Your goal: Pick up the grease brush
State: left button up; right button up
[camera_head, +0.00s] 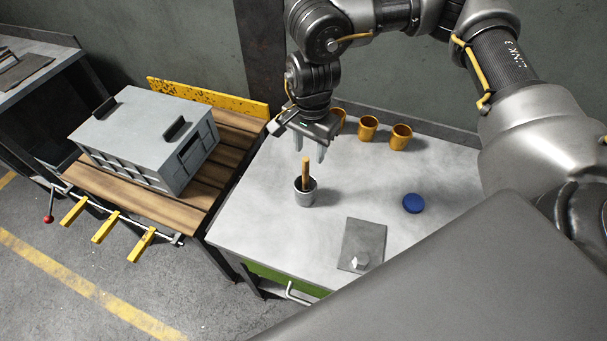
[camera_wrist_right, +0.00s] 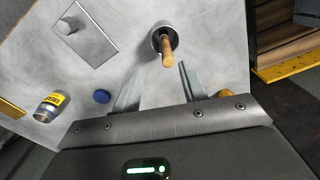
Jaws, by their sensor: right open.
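The grease brush (camera_head: 306,171) stands handle-up in a small grey metal cup (camera_head: 305,193) on the grey table. Its wooden handle (camera_wrist_right: 168,52) also shows in the right wrist view, rising from the cup (camera_wrist_right: 163,33). The brush's lower end is hidden inside the cup. My right gripper (camera_head: 310,152) is open, with its fingers pointing down above and slightly behind the handle in the head view. In the right wrist view its two fingers (camera_wrist_right: 157,82) are apart and the handle top lies just beyond them, not gripped. My left gripper is not in view.
Several yellow-brown cups (camera_head: 401,137) stand along the table's back. A blue disc (camera_head: 413,203) and a grey plate (camera_head: 361,246) with a small block lie to the right. A grey case (camera_head: 146,137) sits on the wooden bench at left. The right wrist view shows a yellow-labelled can (camera_wrist_right: 51,106).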

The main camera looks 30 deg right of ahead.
aim_at(307, 160)
jog(key=f, duration=0.3)
jog(key=shift+w+a, duration=0.15)
jog(key=shift+w, duration=0.15)
notch_tip(307, 160, down, 2)
jog(key=shift+w+f+p, duration=0.1)
jog(key=shift+w+p, duration=0.05)
jog(key=shift+p, duration=0.65)
jog(key=f, duration=0.3)
jog(key=shift+w+f+p, duration=0.2)
jog(key=shift+w+p, duration=0.1)
jog(key=shift+w, duration=0.05)
jog(key=shift+s+r, duration=0.1)
jog(key=shift+s, duration=0.1)
jog(key=shift+c, duration=0.6)
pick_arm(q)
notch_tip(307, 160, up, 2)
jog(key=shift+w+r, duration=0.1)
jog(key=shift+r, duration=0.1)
pick_arm(e)
grip_shut()
